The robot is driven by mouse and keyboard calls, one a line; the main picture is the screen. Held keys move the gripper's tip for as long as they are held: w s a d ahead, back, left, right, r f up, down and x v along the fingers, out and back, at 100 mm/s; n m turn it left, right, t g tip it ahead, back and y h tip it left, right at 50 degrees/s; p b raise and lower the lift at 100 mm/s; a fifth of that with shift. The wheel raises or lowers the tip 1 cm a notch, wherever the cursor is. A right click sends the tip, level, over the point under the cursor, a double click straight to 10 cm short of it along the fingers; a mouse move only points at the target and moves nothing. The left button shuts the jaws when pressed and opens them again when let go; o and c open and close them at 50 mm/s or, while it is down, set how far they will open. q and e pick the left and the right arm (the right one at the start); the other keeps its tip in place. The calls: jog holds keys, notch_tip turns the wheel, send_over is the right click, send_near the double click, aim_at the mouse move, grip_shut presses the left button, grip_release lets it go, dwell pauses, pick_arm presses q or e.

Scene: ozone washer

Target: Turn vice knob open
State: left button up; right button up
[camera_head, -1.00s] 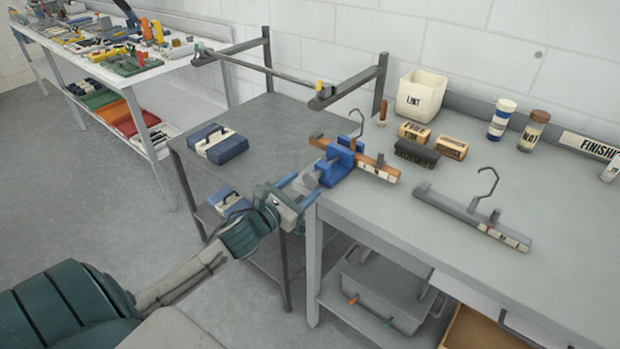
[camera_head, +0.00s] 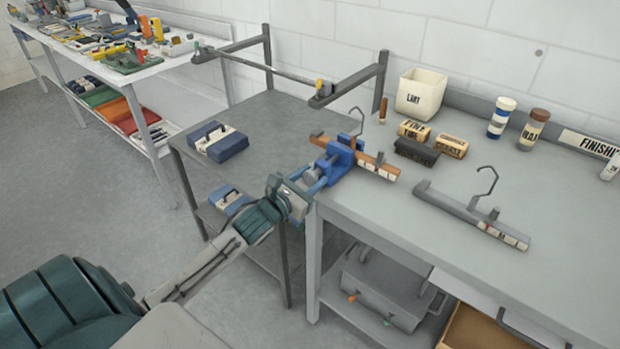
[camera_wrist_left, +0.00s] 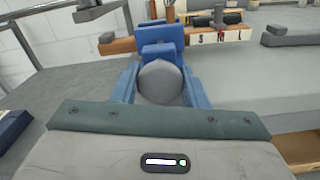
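The blue vice (camera_head: 343,158) sits at the left corner of the grey workbench, with a wooden hanger (camera_head: 375,165) in its jaws. Its round grey knob (camera_head: 311,178) faces my left arm. In the left wrist view the knob (camera_wrist_left: 161,82) lies between the two blue fingers of my left gripper (camera_wrist_left: 160,92). The fingers are spread on both sides of it, and small gaps seem to show beside the knob. In the head view my left gripper (camera_head: 309,184) reaches the knob from the lower left. My right gripper is not in view.
A grey hanger (camera_head: 470,215) lies on the workbench (camera_head: 400,205) to the right. Behind are a white bin (camera_head: 420,93), labelled blocks (camera_head: 449,146) and jars (camera_head: 500,118). A lower grey table with a blue case (camera_head: 218,143) stands left. Floor at left is free.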

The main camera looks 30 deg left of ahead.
pick_arm(q)
jog(key=shift+n, duration=0.3)
